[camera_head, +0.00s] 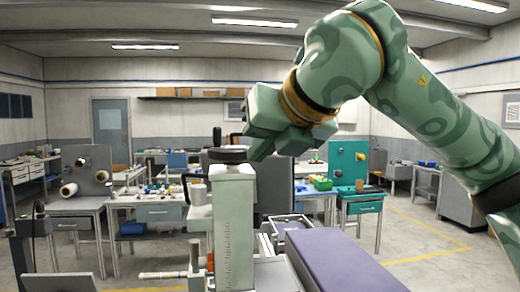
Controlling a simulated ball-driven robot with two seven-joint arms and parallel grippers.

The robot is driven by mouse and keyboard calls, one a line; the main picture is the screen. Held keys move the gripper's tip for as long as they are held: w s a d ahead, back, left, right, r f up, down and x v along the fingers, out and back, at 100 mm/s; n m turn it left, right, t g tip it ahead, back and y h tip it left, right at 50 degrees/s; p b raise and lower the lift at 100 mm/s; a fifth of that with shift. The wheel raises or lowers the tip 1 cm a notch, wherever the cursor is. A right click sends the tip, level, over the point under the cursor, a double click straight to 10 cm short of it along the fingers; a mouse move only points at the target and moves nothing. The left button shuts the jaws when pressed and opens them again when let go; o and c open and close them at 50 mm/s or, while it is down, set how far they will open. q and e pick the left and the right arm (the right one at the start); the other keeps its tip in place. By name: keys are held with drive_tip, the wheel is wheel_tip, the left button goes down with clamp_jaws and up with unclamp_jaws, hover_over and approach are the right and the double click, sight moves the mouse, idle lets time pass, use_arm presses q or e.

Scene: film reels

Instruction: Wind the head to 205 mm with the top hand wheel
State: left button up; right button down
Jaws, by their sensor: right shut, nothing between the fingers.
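A pale upright column (235,215) with a ruler-like scale down its front stands at the center; its markings are too small to read. A dark, flat hand wheel (228,155) lies on top of the column, with a small upright knob (217,136) on its left side. My right gripper (258,150) reaches in from the upper right, just to the right of the hand wheel. It is shut and holds nothing. I cannot tell whether it touches the wheel's rim. A dark head part shows partly behind the column. My left gripper is out of view.
A purple-topped bench (340,262) runs forward at the lower right of the column. Workbenches with tools, a reel machine (88,170) and a teal cabinet (347,163) stand farther back. Open floor with yellow lines (425,235) lies at the right.

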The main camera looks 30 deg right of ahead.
drive_tip(key=shift+w+a, duration=0.45)
drive_tip(key=shift+a, duration=0.35)
drive_tip(key=shift+w+a, duration=0.4)
drive_tip(key=shift+a, duration=0.4)
drive_tip(key=shift+w+a, duration=0.45)
drive_tip(key=shift+a, duration=0.35)
drive_tip(key=shift+w+d, duration=0.15)
drive_tip(key=shift+d, duration=0.05)
drive_tip(key=shift+s+d+r, duration=0.1)
drive_tip(key=shift+s+d, duration=0.15)
drive_tip(key=shift+d, duration=0.3)
drive_tip(key=s, duration=0.1)
drive_tip(key=s+a, duration=0.1)
drive_tip(key=shift+s+a+b, duration=0.15)
drive_tip(key=shift+s+b, duration=0.15)
drive_tip(key=shift+s, duration=0.1)
